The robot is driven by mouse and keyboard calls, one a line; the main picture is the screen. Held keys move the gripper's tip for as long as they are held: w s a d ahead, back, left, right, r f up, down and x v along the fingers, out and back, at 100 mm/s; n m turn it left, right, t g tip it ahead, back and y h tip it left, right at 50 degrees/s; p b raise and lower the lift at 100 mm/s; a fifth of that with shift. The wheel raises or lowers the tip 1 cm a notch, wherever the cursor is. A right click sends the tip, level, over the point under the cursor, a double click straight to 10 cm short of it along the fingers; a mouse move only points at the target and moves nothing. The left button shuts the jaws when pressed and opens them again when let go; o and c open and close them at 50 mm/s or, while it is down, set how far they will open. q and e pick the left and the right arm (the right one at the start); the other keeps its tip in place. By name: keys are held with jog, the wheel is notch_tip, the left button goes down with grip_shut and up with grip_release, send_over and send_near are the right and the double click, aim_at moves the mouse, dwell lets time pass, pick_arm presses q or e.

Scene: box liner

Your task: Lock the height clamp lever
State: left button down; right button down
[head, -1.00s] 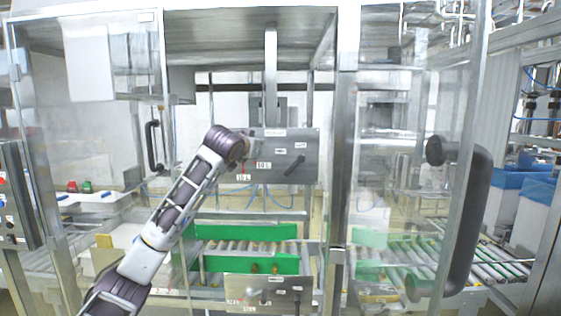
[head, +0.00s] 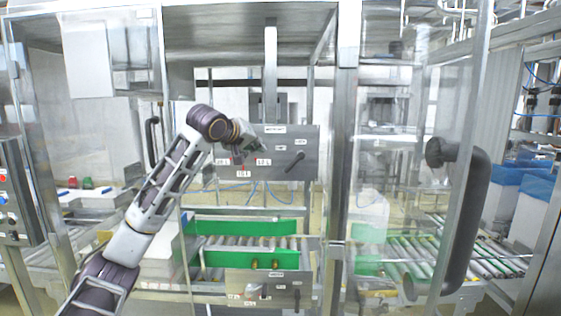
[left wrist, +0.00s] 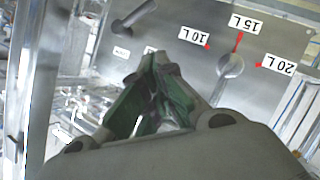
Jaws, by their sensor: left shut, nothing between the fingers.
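The height clamp lever (head: 295,162) is a dark lever on the right half of a grey metal panel (head: 310,140). It slants down to the left in the head view. In the left wrist view the lever (left wrist: 134,14) is at the upper left, apart from the fingers. My left gripper (head: 262,149) is in front of the panel, left of the lever. Its green-padded fingers (left wrist: 155,65) are shut and empty. My right gripper is not in view.
A lower panel (head: 275,278) has similar labels and a dark lever. Green guides (head: 245,228) flank a roller conveyor between the panels. A clear door with a large black handle (head: 468,220) stands at the right. A steel post (head: 340,200) is right of the panel.

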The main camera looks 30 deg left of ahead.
aim_at(293, 162)
pick_arm(q)
jog(key=shift+s+d+f+n, duration=0.1)
jog(key=shift+f+n, duration=0.05)
jog(key=shift+n, duration=0.45)
jog(key=shift+d+f+n, duration=0.1)
jog(key=shift+f+n, duration=0.05)
jog(key=shift+n, duration=0.45)
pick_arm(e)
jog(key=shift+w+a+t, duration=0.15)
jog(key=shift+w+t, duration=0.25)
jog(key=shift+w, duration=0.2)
